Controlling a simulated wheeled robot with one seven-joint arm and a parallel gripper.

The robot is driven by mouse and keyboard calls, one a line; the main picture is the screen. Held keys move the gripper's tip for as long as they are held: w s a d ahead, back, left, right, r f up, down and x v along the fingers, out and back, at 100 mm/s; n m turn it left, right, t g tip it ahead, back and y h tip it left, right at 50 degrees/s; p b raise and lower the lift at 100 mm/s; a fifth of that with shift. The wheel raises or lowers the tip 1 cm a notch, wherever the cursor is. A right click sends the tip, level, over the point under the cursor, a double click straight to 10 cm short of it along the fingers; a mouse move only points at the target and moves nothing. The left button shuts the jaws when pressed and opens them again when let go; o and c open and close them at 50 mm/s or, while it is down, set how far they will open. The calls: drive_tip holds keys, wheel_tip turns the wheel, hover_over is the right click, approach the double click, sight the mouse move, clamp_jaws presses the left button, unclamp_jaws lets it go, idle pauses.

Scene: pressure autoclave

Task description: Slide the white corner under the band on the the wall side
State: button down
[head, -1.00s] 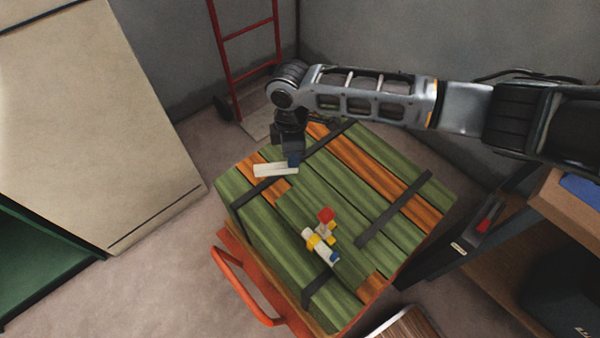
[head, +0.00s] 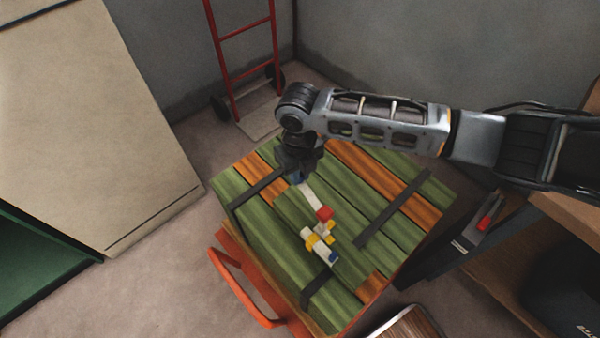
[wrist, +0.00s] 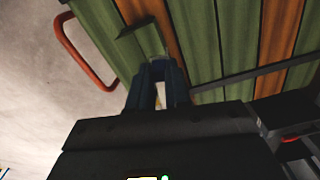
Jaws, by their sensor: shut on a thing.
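The white corner (head: 311,196) is a pale strip held at its upper end by my gripper (head: 298,178), just above the green planks. Its lower end points at the red block of the loose parts. In the wrist view, my blue fingertips (wrist: 157,82) are shut on it, and only a sliver of white (wrist: 160,96) shows between them. One black band (head: 257,190) crosses the left part of the plank stack, close to my gripper and partly hidden behind it. A second black band (head: 395,208) crosses the right part.
Red, white, yellow and blue pieces (head: 318,240) lie on a raised green plank (head: 290,212). The stack of green and orange planks (head: 400,185) stands on an orange cart with a handle (head: 238,290). A red hand truck (head: 245,70) stands behind. A shelf (head: 540,215) is at right.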

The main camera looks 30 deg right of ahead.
sight(314, 196)
drive_tip(key=shift+s+f+n, duration=0.15)
drive_tip(key=shift+s+n, duration=0.05)
drive_tip(key=shift+n, duration=0.8)
drive_tip(key=shift+a+f+b, duration=0.1)
drive_tip(key=shift+f+b, duration=2.4)
drive_tip(key=shift+f, duration=0.3)
drive_tip(key=shift+s+r+p, duration=0.15)
drive_tip(key=shift+s+p, duration=0.35)
drive_tip(key=shift+s, duration=0.1)
drive_tip(key=shift+s+d+p, duration=0.2)
drive_tip(key=shift+s+p, duration=0.35)
drive_tip(key=shift+s, duration=0.35)
drive_tip(key=shift+s+d+p, duration=0.2)
drive_tip(key=shift+s+p, duration=0.3)
drive_tip(key=shift+s, duration=0.4)
drive_tip(key=c, duration=1)
unclamp_jaws()
